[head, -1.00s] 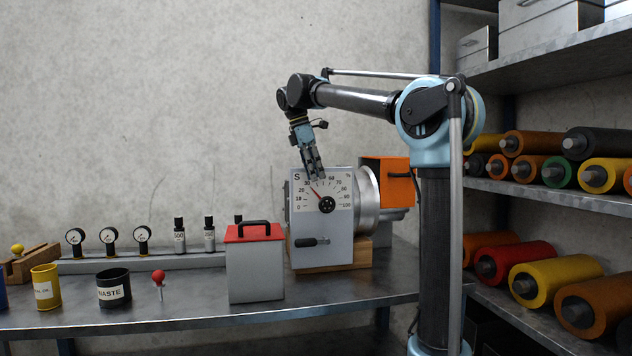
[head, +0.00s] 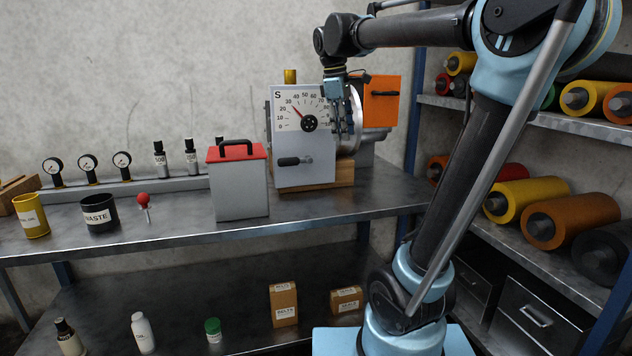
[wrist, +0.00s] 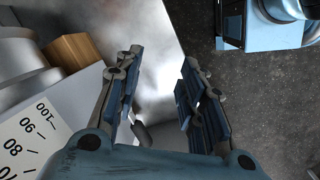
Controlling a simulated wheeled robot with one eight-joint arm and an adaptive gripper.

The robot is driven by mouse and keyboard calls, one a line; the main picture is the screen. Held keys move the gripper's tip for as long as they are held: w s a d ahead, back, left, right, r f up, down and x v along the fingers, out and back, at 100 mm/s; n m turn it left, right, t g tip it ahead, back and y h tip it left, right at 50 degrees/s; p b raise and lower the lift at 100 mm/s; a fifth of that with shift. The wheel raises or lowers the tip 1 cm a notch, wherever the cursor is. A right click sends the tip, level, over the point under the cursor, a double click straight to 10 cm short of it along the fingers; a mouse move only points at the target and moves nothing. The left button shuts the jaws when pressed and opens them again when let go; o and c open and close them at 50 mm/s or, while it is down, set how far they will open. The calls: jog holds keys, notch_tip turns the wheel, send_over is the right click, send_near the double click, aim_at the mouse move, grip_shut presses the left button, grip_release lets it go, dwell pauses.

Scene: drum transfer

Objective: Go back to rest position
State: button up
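My gripper (head: 343,124) hangs fingers-down in front of the right side of the grey dial machine (head: 305,160) in the head view. In the wrist view its two fingers (wrist: 162,65) stand apart with nothing between them. The dial face (head: 301,110) is marked S, with a red needle near 30; part of its scale also shows at the left of the wrist view (wrist: 35,140). The machine's silver drum (head: 357,118) is partly hidden behind the gripper. My arm reaches across from the right, bent at the elbow.
A red-lidded grey box (head: 240,185) stands left of the machine, and an orange box (head: 382,100) is behind it. A yellow cylinder (head: 290,76) shows at the machine's top. Shelves with coloured rolls (head: 520,201) are at right. The bench front (head: 330,207) is clear.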

jog(key=s+d+f+m, duration=0.3)
jog(key=s+f, duration=0.4)
jog(key=f, duration=0.3)
jog(key=s+d+f+m+y, duration=0.1)
jog(key=s+d+f+m, duration=0.3)
jog(key=f, duration=0.6)
jog(key=s+d+f+m+t+y, duration=0.1)
jog(key=s+d+f+m, duration=0.3)
jog(key=s+f, duration=0.6)
jog(key=shift+s+f+m, duration=0.2)
jog(key=shift+f+m, duration=0.4)
jog(key=shift+m, duration=0.6)
jog(key=shift+w+f, duration=0.2)
jog(key=shift+w, duration=0.25)
